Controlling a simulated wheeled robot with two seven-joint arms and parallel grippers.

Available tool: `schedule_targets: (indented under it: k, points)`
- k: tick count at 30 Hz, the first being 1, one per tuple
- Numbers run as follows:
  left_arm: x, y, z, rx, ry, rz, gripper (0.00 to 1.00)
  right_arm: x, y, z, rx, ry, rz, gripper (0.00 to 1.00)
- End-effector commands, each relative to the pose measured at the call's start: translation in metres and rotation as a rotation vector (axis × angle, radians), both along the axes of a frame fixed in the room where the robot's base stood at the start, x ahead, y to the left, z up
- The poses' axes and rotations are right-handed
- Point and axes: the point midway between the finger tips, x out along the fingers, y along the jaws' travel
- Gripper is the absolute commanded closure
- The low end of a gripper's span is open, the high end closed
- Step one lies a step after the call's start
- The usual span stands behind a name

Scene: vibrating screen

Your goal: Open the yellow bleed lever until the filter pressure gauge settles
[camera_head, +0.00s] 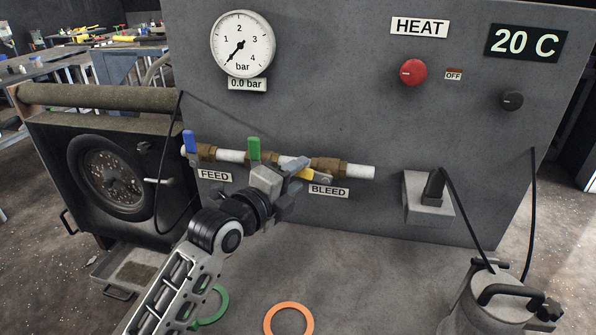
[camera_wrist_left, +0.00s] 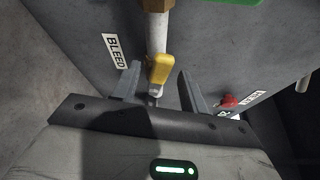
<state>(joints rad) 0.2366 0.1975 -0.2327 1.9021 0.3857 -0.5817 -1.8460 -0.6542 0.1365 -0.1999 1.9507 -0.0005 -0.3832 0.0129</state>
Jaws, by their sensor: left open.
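The yellow bleed lever (camera_head: 306,173) is on the brass valve (camera_head: 328,164) above the BLEED label. It lies roughly along the white pipe, partly hidden by my left gripper (camera_head: 290,170). In the left wrist view the yellow lever (camera_wrist_left: 160,68) is between the two open fingers of my left gripper (camera_wrist_left: 158,88), with a gap visible on each side. The pressure gauge (camera_head: 243,44) has its needle at the lower left, and the plate under it reads 0.0 bar. My right gripper is not in view.
A blue lever (camera_head: 189,141) stands upright by the FEED label, and a green lever (camera_head: 254,148) stands just left of my gripper. A red knob (camera_head: 413,72) is higher on the panel. A green ring (camera_head: 213,309) and an orange ring (camera_head: 289,319) lie below.

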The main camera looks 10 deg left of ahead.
Motion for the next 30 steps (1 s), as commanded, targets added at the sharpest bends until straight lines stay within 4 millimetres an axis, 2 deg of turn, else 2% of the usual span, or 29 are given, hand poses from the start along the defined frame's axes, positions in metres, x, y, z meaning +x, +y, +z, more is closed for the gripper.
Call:
schedule_targets:
  k: [4,13,14,18,25,30]
  points:
    - [0.010,-0.004,0.000,-0.002,0.001,-0.001,0.56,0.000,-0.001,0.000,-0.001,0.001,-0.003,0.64]
    - [0.011,-0.005,-0.001,0.000,0.000,-0.001,0.56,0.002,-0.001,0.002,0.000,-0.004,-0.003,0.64]
    - [0.011,-0.005,-0.001,0.000,0.000,-0.001,0.62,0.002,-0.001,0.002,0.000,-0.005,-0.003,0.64]
    - [0.011,-0.005,-0.001,0.000,0.001,0.000,1.00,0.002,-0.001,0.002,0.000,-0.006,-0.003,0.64]
    - [0.014,-0.006,-0.001,0.006,0.000,-0.004,1.00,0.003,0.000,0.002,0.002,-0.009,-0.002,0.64]
    - [0.029,-0.017,0.000,0.041,-0.003,-0.022,1.00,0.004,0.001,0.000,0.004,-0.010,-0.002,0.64]
